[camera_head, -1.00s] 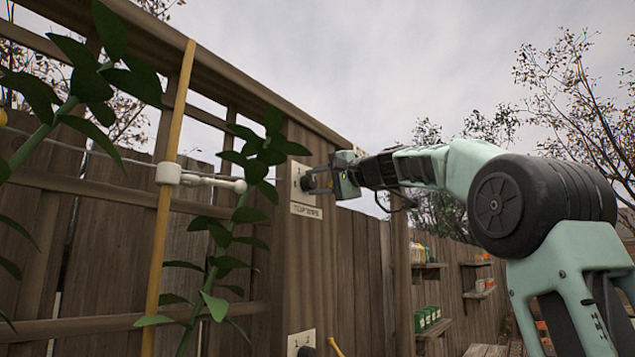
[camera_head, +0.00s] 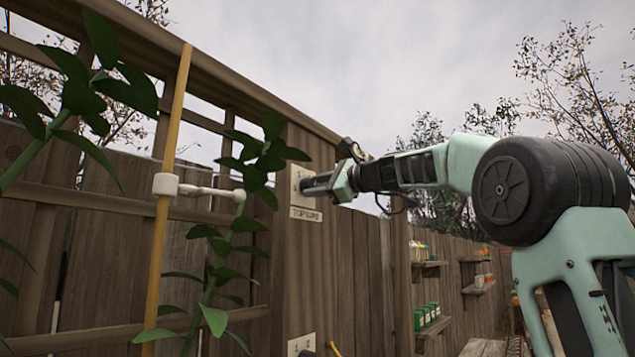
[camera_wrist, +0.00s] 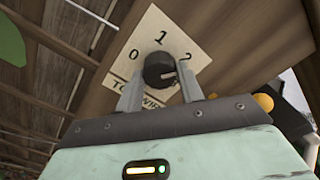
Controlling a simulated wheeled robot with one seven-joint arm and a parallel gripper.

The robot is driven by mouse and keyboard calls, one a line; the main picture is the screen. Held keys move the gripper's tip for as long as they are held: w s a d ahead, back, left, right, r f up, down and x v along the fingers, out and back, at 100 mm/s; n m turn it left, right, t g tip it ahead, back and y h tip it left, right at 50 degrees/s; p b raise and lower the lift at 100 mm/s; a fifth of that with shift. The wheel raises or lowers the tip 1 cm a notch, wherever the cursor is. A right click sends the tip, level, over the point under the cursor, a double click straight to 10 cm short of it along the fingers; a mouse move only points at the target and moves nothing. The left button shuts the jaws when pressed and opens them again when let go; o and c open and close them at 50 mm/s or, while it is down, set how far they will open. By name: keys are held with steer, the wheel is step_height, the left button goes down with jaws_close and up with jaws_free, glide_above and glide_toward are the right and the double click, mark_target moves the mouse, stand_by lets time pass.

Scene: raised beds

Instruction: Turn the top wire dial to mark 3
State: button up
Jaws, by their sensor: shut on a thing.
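The top wire dial is a dark round knob (camera_wrist: 159,70) on a pale plate (camera_wrist: 188,42) marked 0, 1 and 2 in the wrist view. No 3 shows; the lower right of the plate is partly covered by a finger. A light mark shows on the knob's lower right side, towards the area below the 2. My gripper (camera_wrist: 161,85) is shut on the knob, one finger at each side. In the head view, the plate (camera_head: 296,174) is on a wooden post, with my gripper (camera_head: 309,186) against it and hiding the knob.
A "TOP WIRE" label (camera_head: 305,214) sits under the plate. A second numbered plate (camera_head: 302,344) is lower on the post. A leafy vine (camera_head: 218,270), a yellow cane (camera_head: 168,215) and a white clip (camera_head: 165,184) are to the left. Shelves (camera_head: 432,326) hang at right.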

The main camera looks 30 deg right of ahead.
steer(key=m+p, duration=0.1)
steer(key=m, duration=0.2)
steer(key=shift+m+p, duration=0.35)
steer(key=shift+m, duration=0.05)
steer(key=m+p, duration=0.2)
steer(key=m, duration=0.1)
steer(key=shift+m, duration=0.3)
steer(key=m+p, duration=0.2)
steer(key=m, duration=0.2)
steer(key=shift+p, duration=0.3)
steer(key=shift+f+m+p, duration=0.15)
steer(key=shift+m+p, duration=0.5)
steer(key=shift+m, duration=0.55)
steer(key=shift+a+f, duration=0.1)
steer(key=o, duration=1)
steer(key=shift+s, duration=0.1)
steer(key=b+v, duration=0.6)
steer(key=v, duration=1.1)
steer(key=shift+s+r+b, duration=0.15)
steer(key=shift+r+b, duration=0.05)
steer(key=shift+b, duration=0.2)
